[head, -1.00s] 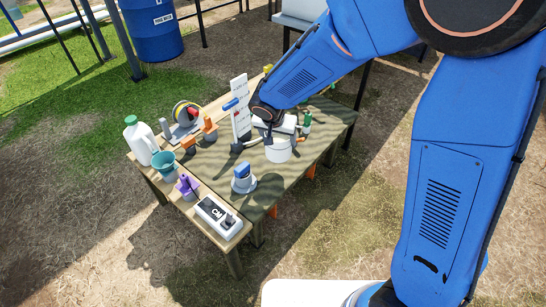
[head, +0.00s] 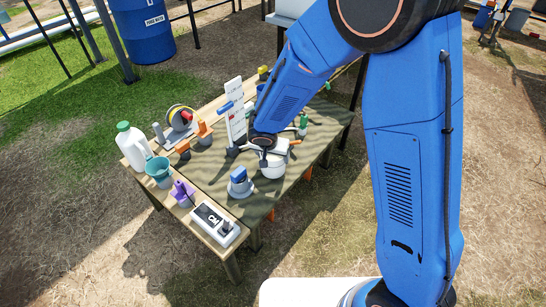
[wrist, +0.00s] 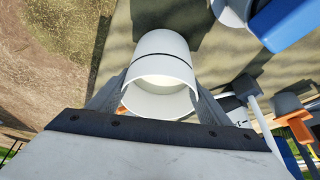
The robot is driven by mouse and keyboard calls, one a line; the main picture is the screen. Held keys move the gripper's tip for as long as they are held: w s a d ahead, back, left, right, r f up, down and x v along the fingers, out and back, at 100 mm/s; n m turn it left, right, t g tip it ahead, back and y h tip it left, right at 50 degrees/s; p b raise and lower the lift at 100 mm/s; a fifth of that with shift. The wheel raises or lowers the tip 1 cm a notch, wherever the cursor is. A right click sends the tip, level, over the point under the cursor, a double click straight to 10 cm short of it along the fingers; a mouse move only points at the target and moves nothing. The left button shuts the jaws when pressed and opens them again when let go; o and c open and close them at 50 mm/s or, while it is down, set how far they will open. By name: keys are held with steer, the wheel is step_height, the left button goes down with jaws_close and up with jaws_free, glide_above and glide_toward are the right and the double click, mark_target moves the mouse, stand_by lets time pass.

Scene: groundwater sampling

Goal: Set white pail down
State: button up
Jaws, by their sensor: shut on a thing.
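The white pail (head: 272,168) hangs upright below my gripper (head: 276,150), low over the right part of the wooden worktable (head: 222,200). In the wrist view the pail (wrist: 165,62) is between the two fingers of my gripper (wrist: 158,100), which are shut on it near its rim. Its open mouth faces the wrist camera, and a dark line runs around its wall. A shadow lies right beside its base. I cannot tell whether the base touches the tabletop.
A blue-and-white device (head: 240,183) stands left of the pail, and a white upright board (head: 235,108) stands behind it. Bare tabletop lies front-left of the pail.

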steer(key=shift+f, duration=0.25)
steer(key=o, duration=1.4)
steer(key=shift+r, duration=0.1)
steer(key=v, duration=1.2)
